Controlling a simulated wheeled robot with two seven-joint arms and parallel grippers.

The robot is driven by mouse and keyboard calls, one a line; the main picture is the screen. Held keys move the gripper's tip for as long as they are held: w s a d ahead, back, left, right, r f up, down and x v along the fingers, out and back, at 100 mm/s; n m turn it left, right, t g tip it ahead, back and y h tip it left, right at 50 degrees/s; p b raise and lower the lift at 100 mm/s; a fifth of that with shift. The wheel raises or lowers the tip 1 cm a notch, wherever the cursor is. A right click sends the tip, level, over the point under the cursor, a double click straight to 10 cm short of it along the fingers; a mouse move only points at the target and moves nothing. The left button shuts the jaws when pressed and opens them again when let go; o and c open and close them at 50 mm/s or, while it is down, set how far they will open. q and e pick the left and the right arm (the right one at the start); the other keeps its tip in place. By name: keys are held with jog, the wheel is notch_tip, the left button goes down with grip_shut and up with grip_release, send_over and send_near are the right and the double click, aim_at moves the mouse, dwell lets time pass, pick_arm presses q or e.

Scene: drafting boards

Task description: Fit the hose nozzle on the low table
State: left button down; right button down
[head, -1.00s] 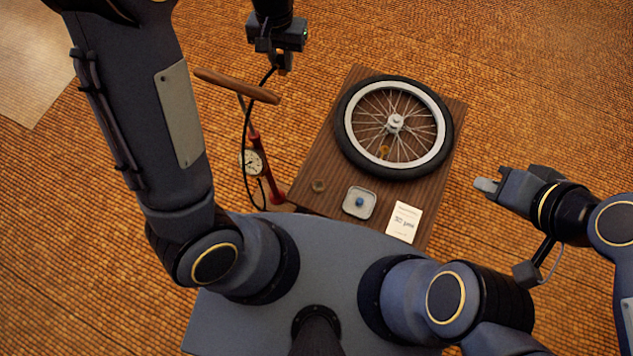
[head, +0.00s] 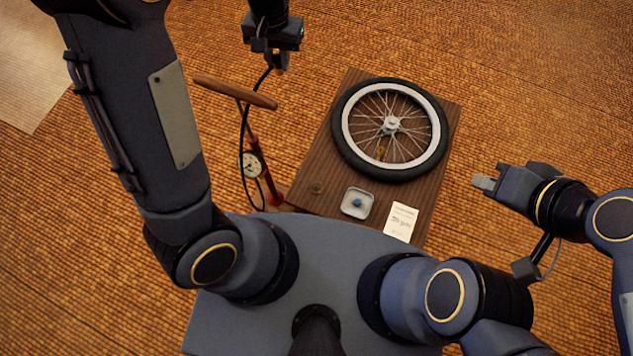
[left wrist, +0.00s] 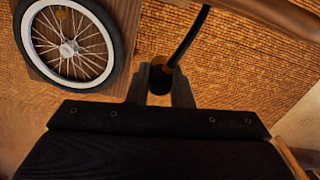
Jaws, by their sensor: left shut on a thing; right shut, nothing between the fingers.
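My left gripper (head: 280,64) is shut on the hose nozzle (left wrist: 160,80), a dark, round end with a tan part, seen between the fingers in the left wrist view. The black hose (head: 243,125) hangs from it to the red floor pump (head: 256,150) with a wooden handle. The gripper is beyond the pump handle, left of the wheel and apart from it. The spoked wheel (head: 347,152) lies flat on the low wooden table (head: 325,135). A small brass-coloured piece (head: 381,152), perhaps the valve, shows inside its rim. My right gripper (head: 484,182) is shut and empty, right of the table.
A small grey dish (head: 347,209) with a blue piece (head: 357,203) and a white printed card (head: 401,221) lie at the table's near end. A small brown ring (head: 316,187) lies left of the dish. The pump's gauge (head: 252,165) stands beside the table. The floor behind is clear.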

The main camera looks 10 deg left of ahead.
pick_arm(q)
jog(key=p, duration=0.2)
send_over(317, 185)
dwell(1.7)
jog(key=shift+f, duration=0.15)
notch_tip(317, 185, down, 29)
jog(key=b, duration=2.3)
dwell(0.3)
jog(key=shift+f+b, duration=1)
jog(key=shift+f, duration=0.3)
